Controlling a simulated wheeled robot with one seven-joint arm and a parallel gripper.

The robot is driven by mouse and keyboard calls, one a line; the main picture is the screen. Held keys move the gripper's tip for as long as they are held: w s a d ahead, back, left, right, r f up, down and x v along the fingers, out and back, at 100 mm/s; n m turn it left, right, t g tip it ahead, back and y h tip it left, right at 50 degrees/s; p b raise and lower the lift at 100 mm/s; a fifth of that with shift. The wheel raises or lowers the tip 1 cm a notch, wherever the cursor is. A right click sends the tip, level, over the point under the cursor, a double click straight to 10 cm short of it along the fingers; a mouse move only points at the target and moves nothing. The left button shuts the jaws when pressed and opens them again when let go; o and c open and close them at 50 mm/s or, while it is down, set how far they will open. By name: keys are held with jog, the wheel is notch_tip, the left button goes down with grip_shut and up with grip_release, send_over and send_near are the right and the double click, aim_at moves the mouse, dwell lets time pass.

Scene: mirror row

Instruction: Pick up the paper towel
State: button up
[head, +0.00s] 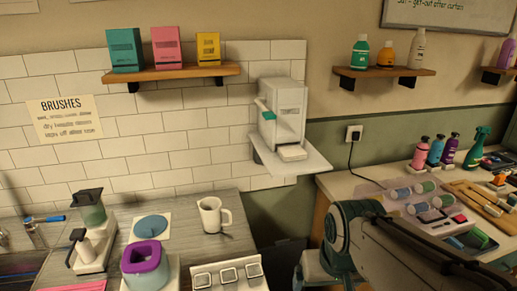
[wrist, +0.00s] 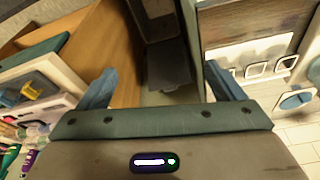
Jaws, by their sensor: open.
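I cannot pick out a paper towel for certain. In the head view a white dispenser-like box (head: 283,108) with a green lever stands on a small white wall shelf (head: 312,163). A flat white piece (head: 291,153) lies at its foot; I cannot tell whether it is paper or part of the box. My gripper (wrist: 161,84) shows in the wrist view with its two blue-grey fingers wide apart and nothing between them. It points down toward the gap between two counters. My arm fills the lower right of the head view, and the gripper is hidden there.
A white mug (head: 211,216), a purple container (head: 146,258) and a tray with square frames (head: 228,275) stand on the left counter. The right counter holds a roller tray (head: 420,200) and several bottles. Wall shelves (head: 172,74) carry boxes and bottles.

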jog(key=w+r+n+p, duration=0.1)
jog(key=w+r+p, duration=0.3)
jog(key=w+r, duration=1.25)
jog(key=n+t+y+p, duration=0.1)
jog(key=t+p, duration=0.1)
send_near(293, 151)
jog(key=x, duration=0.3)
jog(key=shift+w+d+p, duration=0.15)
jog(key=shift+w+p, duration=0.05)
jog(key=shift+p, duration=0.1)
jog(key=shift+p+x, duration=0.75)
jog(key=shift+x, duration=2)
jog(key=shift+s, duration=0.15)
jog(key=shift+c, duration=0.3)
jog(key=c, duration=1)
